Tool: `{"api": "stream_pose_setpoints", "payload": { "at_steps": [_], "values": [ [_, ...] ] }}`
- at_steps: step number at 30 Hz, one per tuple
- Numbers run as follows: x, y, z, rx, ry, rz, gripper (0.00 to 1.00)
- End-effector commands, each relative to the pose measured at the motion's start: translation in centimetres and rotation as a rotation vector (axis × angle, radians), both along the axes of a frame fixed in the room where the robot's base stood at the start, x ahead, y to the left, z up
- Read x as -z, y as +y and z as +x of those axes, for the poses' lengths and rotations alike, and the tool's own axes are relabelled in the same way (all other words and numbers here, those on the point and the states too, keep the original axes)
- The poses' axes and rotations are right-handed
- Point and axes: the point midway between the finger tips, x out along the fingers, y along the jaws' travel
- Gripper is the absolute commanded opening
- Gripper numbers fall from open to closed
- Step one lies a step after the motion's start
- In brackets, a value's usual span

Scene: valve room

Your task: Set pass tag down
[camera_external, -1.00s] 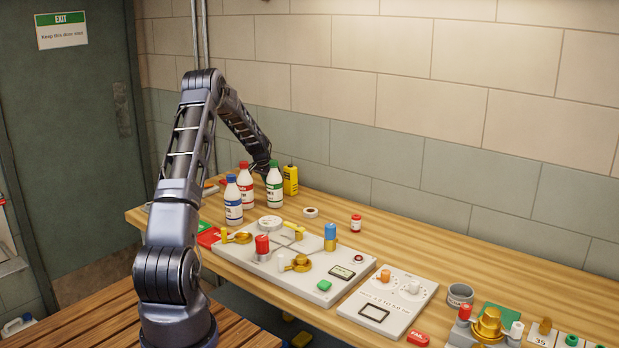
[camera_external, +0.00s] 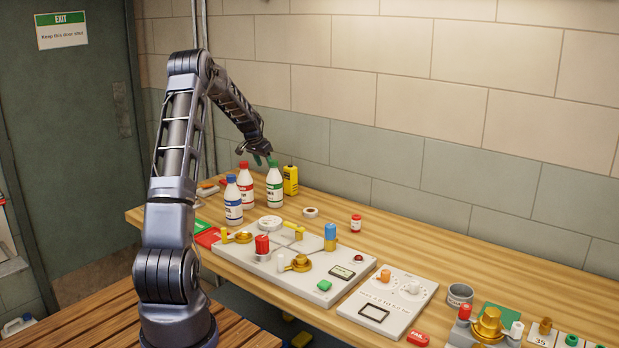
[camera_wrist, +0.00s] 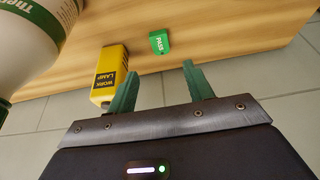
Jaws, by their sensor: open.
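The green pass tag (camera_wrist: 160,43), lettered PASS, lies flat on the wooden bench in the wrist view, beyond my fingertips and a little apart from the yellow work lamp box. I cannot make it out in the external view, where the bottles stand in front of that area. My gripper (camera_wrist: 156,78) has its two green fingers spread, with nothing between them. In the external view my gripper (camera_external: 263,160) hangs above the bench's far end, just over the green-capped bottle's height.
The yellow work lamp box (camera_external: 290,180) stands beside the green-capped bottle (camera_external: 274,188). Red-capped (camera_external: 245,184) and blue-capped (camera_external: 233,202) bottles stand to its left. The wall is close behind. A valve panel (camera_external: 318,262) fills the bench's middle. A red FAIL tag (camera_external: 418,338) lies near the front edge.

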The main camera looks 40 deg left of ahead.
Motion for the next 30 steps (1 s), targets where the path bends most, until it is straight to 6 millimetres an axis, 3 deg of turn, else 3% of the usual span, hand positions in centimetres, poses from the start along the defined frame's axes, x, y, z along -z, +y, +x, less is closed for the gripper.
{"api": "stream_pose_setpoints", "payload": {
  "at_steps": [10,14,20,30],
  "values": [
    [-1.2,0.0,-0.5,0.0,0.0,0.0,0.52],
    [-2.3,-1.1,-0.8,0.005,0.001,0.003,0.52],
    [-7.3,-6.4,-2.8,0.019,0.009,0.018,0.52],
    [-15.7,-16.8,-9.4,0.032,0.022,0.039,0.52]
  ]
}}
